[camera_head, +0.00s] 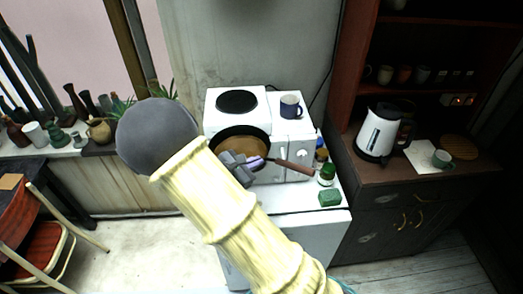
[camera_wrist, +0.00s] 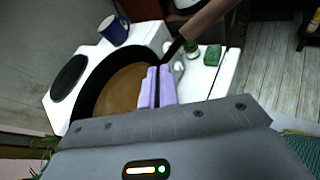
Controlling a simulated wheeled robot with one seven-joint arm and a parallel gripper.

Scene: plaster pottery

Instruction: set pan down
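The pan (camera_head: 233,142) has a dark rim, a brown inside and a red-brown handle (camera_head: 296,167) pointing right. It is in front of the black burner (camera_head: 237,101) of the white stove (camera_head: 214,121); whether it touches the stove is unclear. My gripper (camera_head: 256,162) has its purple fingers close together at the pan's edge near the handle. In the wrist view my gripper (camera_wrist: 158,86) appears shut on this edge of the pan (camera_wrist: 112,92). The burner (camera_wrist: 68,78) shows uncovered beside the pan.
A blue mug (camera_head: 290,106) stands on the stove's back right. A green-lidded jar (camera_head: 327,174) and a green block (camera_head: 330,198) are on the white surface at right. A kettle (camera_head: 380,133) stands on the dark cabinet. Pots line the left ledge.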

